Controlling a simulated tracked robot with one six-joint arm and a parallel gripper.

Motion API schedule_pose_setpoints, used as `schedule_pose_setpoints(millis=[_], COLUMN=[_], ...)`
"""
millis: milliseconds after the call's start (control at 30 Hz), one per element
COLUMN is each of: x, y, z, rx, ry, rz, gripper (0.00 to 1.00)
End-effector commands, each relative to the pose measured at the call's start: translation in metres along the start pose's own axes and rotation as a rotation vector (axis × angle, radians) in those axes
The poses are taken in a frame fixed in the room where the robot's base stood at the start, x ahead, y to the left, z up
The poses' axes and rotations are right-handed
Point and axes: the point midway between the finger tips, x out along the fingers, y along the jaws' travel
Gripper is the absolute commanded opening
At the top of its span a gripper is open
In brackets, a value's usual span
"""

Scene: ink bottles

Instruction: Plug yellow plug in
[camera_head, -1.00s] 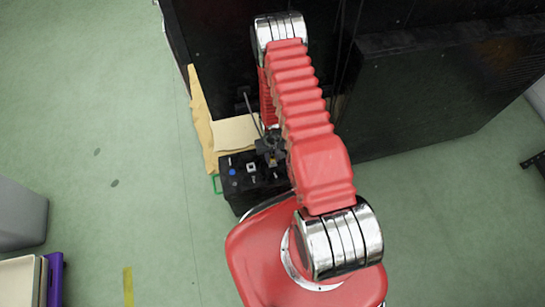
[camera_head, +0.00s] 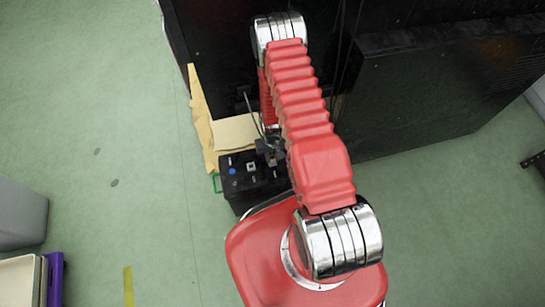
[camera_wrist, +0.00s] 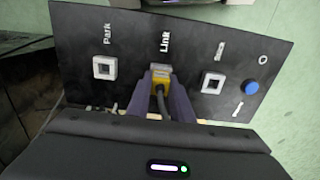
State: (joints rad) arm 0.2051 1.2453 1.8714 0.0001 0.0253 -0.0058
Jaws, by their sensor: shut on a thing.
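The yellow plug (camera_wrist: 161,76) is between the two fingers of my gripper (camera_wrist: 161,92), which is shut on it. Its dark cable runs back toward the wrist. The plug is at the middle of a black panel (camera_wrist: 125,48), just below the word "Link". The plug and fingers cover the Link socket, so I cannot tell how far in the plug sits. In the head view the black box (camera_head: 240,185) stands beside my base, and my arm hides most of the gripper.
The panel has a white-framed Park socket (camera_wrist: 105,67) on the left, another white-framed socket (camera_wrist: 213,82) on the right, and a blue button (camera_wrist: 252,87). A tan board (camera_head: 235,132) lies behind the box. A large black cabinet (camera_head: 420,90) stands right.

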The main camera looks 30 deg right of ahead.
Motion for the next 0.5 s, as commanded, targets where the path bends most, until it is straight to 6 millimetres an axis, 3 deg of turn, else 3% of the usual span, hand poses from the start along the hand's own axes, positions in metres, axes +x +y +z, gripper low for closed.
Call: schedule_pose_setpoints(millis=[33,67,100,333,500], x=[-0.0001,-0.0001,-0.0001,-0.0001,-0.0001], y=[0.0,0.0,0.0,0.0001,0.0001], z=[-0.0001,-0.0001,-0.0001,-0.0001,-0.0001], rx=[0.0,0.0,0.0,0.0,0.0], ry=[0.0,0.0,0.0,0.0,0.0], rz=[0.0,0.0,0.0,0.0,0.0], gripper=[0.02,0.21,0.24,0.4,0.41])
